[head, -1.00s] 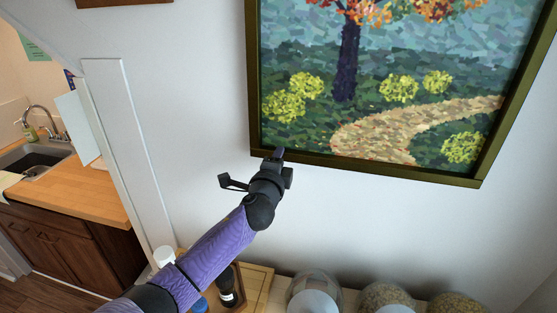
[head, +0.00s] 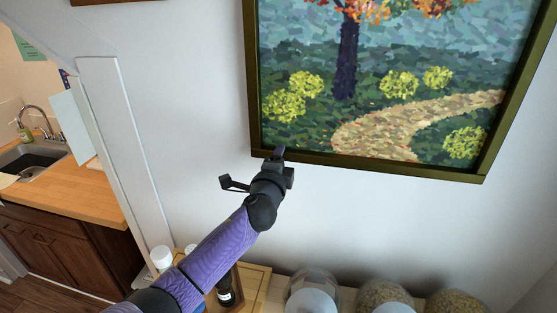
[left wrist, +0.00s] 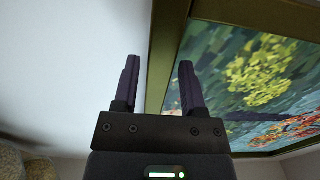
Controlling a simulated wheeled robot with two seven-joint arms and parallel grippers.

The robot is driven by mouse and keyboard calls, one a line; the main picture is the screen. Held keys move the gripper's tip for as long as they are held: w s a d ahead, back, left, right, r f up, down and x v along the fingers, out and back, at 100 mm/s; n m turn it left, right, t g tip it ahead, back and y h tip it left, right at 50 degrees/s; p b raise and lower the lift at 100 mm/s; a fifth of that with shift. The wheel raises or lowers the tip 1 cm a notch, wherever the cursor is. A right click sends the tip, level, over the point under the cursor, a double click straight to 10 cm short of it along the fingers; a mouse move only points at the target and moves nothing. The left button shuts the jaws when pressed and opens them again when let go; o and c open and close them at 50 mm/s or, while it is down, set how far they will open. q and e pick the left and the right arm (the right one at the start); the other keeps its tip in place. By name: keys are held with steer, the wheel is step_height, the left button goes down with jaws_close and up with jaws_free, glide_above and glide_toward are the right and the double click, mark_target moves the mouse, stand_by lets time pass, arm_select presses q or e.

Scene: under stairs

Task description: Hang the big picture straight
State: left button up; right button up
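The big picture (head: 385,110) hangs on the white wall, showing a tree, yellow bushes and a path in a dark olive-gold frame. Its top is cut off in the head view. The lower edge slopes down to the right there, but the view is angled, so I cannot tell how far it is tilted. My left gripper (head: 279,153) is at the lower left corner of the frame. In the left wrist view its two fingers (left wrist: 158,82) stand apart, with the frame (left wrist: 166,50) showing between and beyond them. I cannot tell whether they touch it. My right gripper is not in view.
Several glass jars (head: 383,297) stand below the picture, beside a wooden tray (head: 255,288) with bottles. A white post (head: 118,150) and a counter with a sink (head: 30,160) are at the left. The wall between post and picture is clear.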

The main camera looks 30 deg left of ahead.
arm_select(q)
steer(key=shift+o, duration=0.8)
steer(key=v, duration=1)
